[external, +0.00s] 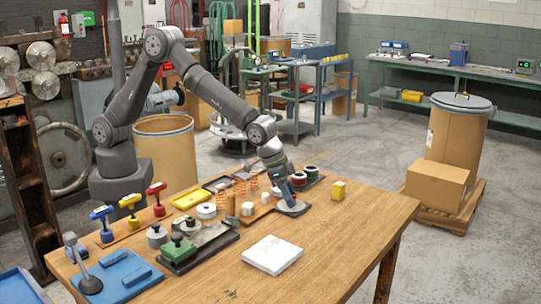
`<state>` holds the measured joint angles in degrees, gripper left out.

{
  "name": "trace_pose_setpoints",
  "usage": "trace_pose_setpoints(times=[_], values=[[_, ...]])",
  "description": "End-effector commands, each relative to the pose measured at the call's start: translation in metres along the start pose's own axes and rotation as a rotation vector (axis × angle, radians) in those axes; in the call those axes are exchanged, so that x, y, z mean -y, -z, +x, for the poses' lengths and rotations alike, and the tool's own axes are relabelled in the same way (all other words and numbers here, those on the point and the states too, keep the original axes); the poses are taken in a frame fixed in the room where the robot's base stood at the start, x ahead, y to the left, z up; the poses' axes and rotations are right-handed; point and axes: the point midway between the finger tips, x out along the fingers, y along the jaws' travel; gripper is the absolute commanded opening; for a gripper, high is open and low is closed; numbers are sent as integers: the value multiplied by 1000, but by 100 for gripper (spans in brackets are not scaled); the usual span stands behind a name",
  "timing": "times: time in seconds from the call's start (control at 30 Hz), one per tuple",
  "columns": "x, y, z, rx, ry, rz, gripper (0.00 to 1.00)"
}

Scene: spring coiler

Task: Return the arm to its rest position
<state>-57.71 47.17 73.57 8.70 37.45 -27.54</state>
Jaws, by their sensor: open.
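My arm rises from its base at the left of the wooden table (340,235) and arches over to the right. My gripper (291,208) points down at the table's middle, low over the end of a wooden board. It is too small in this view to make out its fingers well, and I see nothing held in it. Whether its tip touches anything below cannot be told.
A white slab (272,254) lies in front. Colored-handled tools (130,206) stand at the left. The table's right side is clear.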

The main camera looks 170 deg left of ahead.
Motion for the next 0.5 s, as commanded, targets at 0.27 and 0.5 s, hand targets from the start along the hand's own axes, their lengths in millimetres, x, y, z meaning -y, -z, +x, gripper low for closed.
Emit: trace_pose_setpoints(times=[0.27, 0.5], values=[[2, 0, 0, 9, -53, 127, 48], [3, 1, 0, 14, -99, 237, 48]])
